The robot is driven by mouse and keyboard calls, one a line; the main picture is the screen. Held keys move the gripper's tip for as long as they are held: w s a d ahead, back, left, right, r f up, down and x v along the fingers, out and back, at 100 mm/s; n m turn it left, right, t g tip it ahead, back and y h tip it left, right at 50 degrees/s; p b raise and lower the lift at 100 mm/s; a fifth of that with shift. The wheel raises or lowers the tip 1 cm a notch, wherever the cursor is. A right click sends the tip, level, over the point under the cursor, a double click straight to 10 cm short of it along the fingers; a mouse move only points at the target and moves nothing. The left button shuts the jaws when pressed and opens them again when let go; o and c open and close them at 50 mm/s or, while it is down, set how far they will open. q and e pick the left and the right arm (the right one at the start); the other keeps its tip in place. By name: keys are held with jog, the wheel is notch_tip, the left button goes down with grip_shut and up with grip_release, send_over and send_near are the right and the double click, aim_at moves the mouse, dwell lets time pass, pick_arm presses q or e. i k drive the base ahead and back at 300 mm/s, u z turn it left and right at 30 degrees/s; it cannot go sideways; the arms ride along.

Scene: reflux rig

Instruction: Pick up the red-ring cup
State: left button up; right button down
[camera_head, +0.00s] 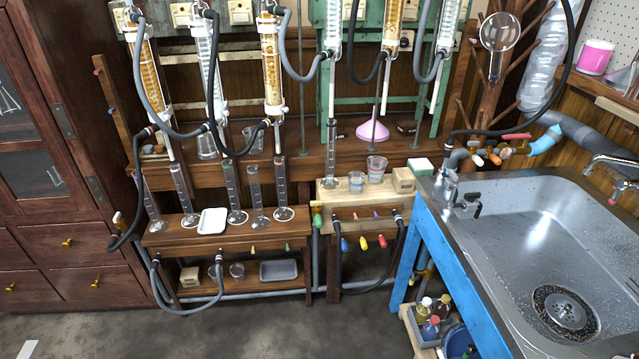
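A small clear cup (377,169) with what looks like a red ring near its top stands upright on the pale wooden block in the middle of the view. A second clear cup (357,182) with a bluish ring stands close by on its left and slightly nearer. The rings are small and hard to make out. Neither of my grippers is in view, so nothing is seen touching the cups.
A tall glass cylinder (331,155) stands left of the cups. A small cardboard box (403,180) and a green-white box (420,167) stand to their right. A steel sink (540,215) on a blue frame is at the right. Hoses hang above.

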aim_at(377, 165)
jog(key=u, duration=0.6)
jog(key=k, duration=0.8)
jog(key=u, duration=0.15)
jog(key=i, duration=2.25)
jog(key=z, duration=2.2)
jog(key=i, duration=0.75)
jog(key=z, duration=0.75)
